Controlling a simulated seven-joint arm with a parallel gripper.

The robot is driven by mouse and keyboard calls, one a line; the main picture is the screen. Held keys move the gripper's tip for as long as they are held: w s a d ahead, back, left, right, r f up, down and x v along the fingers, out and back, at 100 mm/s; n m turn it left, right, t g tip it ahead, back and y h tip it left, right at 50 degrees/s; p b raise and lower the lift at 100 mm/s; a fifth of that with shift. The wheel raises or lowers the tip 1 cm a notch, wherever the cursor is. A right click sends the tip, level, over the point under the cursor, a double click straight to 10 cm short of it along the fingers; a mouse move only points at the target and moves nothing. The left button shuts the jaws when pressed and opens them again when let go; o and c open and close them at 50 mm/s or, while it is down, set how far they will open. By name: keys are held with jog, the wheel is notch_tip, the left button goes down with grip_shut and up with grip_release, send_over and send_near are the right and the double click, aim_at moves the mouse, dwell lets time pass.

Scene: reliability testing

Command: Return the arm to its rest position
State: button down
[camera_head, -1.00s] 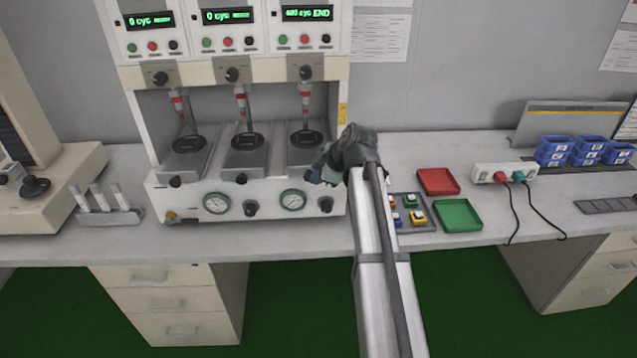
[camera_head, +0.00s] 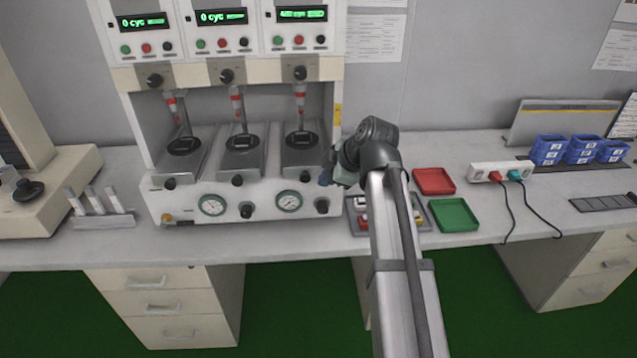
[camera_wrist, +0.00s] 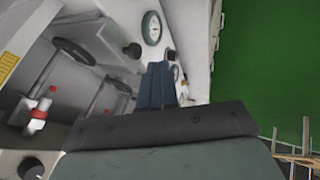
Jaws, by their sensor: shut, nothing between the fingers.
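My gripper (camera_head: 325,178) is at the right front corner of the test machine (camera_head: 245,200), in front of its panel and above the bench in the head view. In the wrist view the fingers of my gripper (camera_wrist: 157,84) are together, with nothing between them. The machine's gauge (camera_wrist: 152,27) and a black knob (camera_wrist: 132,50) show beyond the fingers. My arm reaches up from the bottom edge and hides part of the bench and the sample tray (camera_head: 357,222).
A red tray (camera_head: 434,181) and a green tray (camera_head: 454,215) lie right of my arm. A power strip (camera_head: 500,171) with two cords and several blue bins (camera_head: 582,150) stand farther right. A small rack (camera_head: 103,220) stands left of the machine. The bench front between is clear.

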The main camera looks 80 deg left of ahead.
jog(key=shift+v, duration=1.8)
